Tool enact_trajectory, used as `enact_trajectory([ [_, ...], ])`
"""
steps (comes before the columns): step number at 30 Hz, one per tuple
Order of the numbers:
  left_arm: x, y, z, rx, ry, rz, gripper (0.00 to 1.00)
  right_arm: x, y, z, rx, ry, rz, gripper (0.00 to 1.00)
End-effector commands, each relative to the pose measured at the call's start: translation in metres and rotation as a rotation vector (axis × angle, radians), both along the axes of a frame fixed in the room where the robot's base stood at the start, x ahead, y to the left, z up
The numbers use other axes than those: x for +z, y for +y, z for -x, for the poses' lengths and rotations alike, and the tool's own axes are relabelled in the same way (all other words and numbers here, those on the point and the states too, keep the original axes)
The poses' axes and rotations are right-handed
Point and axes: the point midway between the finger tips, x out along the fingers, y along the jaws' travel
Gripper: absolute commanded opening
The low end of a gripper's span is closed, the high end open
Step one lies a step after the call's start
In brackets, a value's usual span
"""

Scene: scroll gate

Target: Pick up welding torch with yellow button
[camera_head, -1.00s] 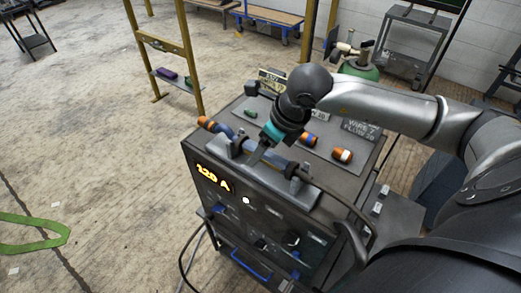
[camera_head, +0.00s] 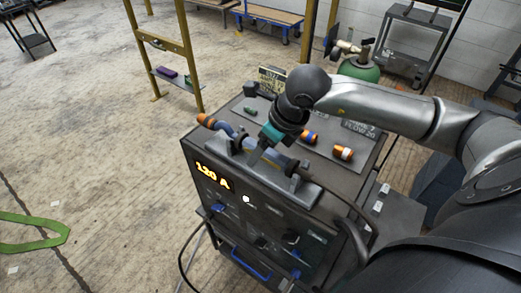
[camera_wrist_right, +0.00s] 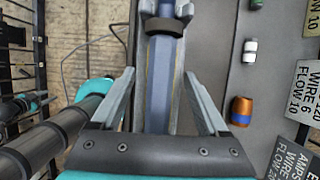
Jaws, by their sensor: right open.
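The welding torch (camera_head: 276,158) lies across a grey holder on top of the welding machine, its orange nozzle end (camera_head: 205,120) at the left and its cable leaving at the right. My right gripper (camera_head: 254,159) comes down over the middle of the torch. In the right wrist view, my open right gripper (camera_wrist_right: 159,74) has one finger on each side of the blue-grey torch body (camera_wrist_right: 160,95), with gaps showing. A thin yellow strip shows along the torch; a yellow button cannot be made out. My left gripper is not in view.
The welding machine (camera_head: 225,205) shows "120 A" on its front. Several orange, white and green parts, one an orange nozzle (camera_wrist_right: 241,110), lie on its top beside label plates (camera_wrist_right: 304,90). A green cylinder (camera_head: 359,69) stands behind. The floor at left is mostly clear.

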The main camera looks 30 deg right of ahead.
Motion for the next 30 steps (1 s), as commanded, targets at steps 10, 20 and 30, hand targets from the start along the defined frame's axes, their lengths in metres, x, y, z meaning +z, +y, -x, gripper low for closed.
enact_trajectory([
  [10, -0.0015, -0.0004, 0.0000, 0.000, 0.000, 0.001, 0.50, -0.0004, -0.0002, -0.0001, 0.000, 0.000, 0.001, 0.78],
  [20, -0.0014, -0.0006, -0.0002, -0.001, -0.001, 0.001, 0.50, -0.0007, -0.0002, 0.0000, 0.000, 0.000, 0.001, 0.43],
  [30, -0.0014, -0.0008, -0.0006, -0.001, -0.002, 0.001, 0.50, -0.0008, -0.0002, 0.0000, 0.000, 0.000, 0.001, 0.04],
])
